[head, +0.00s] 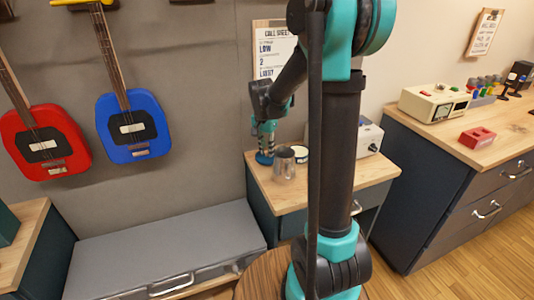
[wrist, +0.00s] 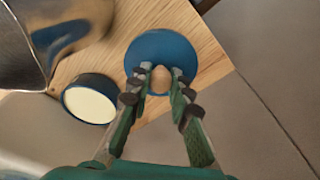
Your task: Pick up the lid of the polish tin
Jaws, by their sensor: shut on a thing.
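The lid is a round blue disc (wrist: 160,45) with a pale knob, near the corner of the small wooden-topped cabinet in the wrist view. It shows in the head view (head: 264,159) below my gripper (head: 267,143). In the wrist view my gripper's fingers (wrist: 162,72) are closed on the knob from both sides. I cannot tell whether the lid rests on the top or is slightly raised. The open polish tin (wrist: 90,104), dark-sided with a cream inside, stands apart from the lid. It also shows in the head view (head: 301,153).
A metal cup (head: 284,166) stands close to the tin and lid; it looms at the left of the wrist view (wrist: 40,40). A pale box (head: 369,138) stands at the right of the small cabinet top (head: 330,190). Guitars hang on the wall at left.

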